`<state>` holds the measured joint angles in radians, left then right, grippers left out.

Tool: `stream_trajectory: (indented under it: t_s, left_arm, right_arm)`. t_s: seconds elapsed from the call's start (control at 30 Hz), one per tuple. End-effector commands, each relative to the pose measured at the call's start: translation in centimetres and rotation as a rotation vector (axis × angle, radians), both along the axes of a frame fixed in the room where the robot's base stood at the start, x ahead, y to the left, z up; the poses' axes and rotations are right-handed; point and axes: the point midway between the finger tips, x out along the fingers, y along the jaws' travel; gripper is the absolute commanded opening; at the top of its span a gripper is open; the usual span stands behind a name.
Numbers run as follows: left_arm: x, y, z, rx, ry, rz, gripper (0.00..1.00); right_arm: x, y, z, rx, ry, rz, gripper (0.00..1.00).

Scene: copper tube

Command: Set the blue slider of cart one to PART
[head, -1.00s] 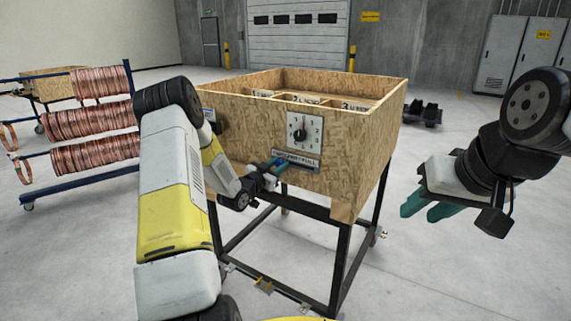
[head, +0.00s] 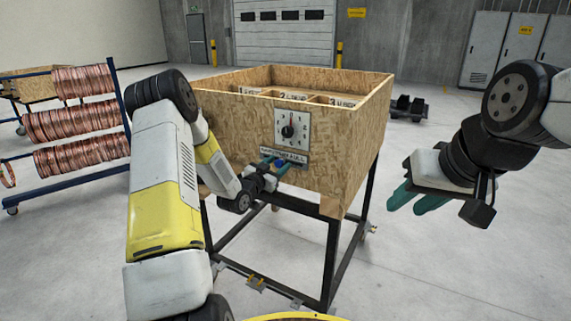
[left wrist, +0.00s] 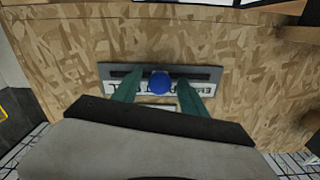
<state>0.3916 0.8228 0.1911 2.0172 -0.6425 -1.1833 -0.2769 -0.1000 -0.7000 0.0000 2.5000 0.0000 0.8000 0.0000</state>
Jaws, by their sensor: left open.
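Cart one is a chipboard box (head: 345,150) on a black metal frame. A dial (head: 292,127) is on its front, with a labelled slider plate (head: 297,161) below. In the left wrist view, the round blue slider (left wrist: 160,84) sits near the middle of the dark slot in the plate (left wrist: 211,75). My left gripper (left wrist: 159,80) is open, with one teal finger on each side of the slider. Whether either finger touches it I cannot tell. The fingers partly cover the label lettering. My right gripper (head: 411,197) is open and empty, right of the cart.
A blue rack with copper coils (head: 75,125) stands at the left, with another chipboard cart (head: 28,82) behind it. A dark low object (head: 408,106) lies on the floor behind the cart. Grey cabinets (head: 510,52) stand at the back right.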

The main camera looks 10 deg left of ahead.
Motion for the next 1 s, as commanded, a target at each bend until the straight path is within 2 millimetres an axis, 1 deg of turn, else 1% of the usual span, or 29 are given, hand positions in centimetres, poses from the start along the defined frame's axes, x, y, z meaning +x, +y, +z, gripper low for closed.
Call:
stream_trajectory:
  t_s: [0.13, 0.3, 0.4, 0.5, 0.67, 0.9, 1.0]
  left_arm:
    - [-1.3, 0.5, 0.0, 0.001, 0.001, 0.000, 0.50]
    - [-4.2, 1.6, -0.1, 0.001, 0.002, 0.003, 0.50]
    - [-5.6, 2.2, 0.0, 0.001, 0.002, 0.003, 0.50]
    - [-6.6, 2.5, -0.1, 0.000, 0.002, 0.000, 0.50]
    - [-7.3, 2.7, 0.0, 0.000, 0.001, 0.001, 0.50]
    - [-7.3, 2.7, 0.0, 0.000, 0.001, 0.000, 0.50]
    - [-7.2, 2.6, 0.5, 0.016, 0.014, 0.002, 0.50]
  right_arm:
    - [0.0, 0.0, 0.0, 0.000, 0.000, 0.000, 0.35]
    - [0.0, 0.0, 0.0, 0.000, 0.000, 0.000, 0.35]
    - [0.0, 0.0, 0.0, 0.000, 0.000, 0.000, 0.35]
    - [0.0, 0.0, 0.0, 0.000, 0.000, 0.000, 0.35]
    - [0.0, 0.0, 0.0, 0.000, 0.000, 0.000, 0.35]
    - [0.0, 0.0, 0.0, 0.000, 0.000, 0.000, 0.35]
    - [0.0, 0.0, 0.0, 0.000, 0.000, 0.000, 0.35]
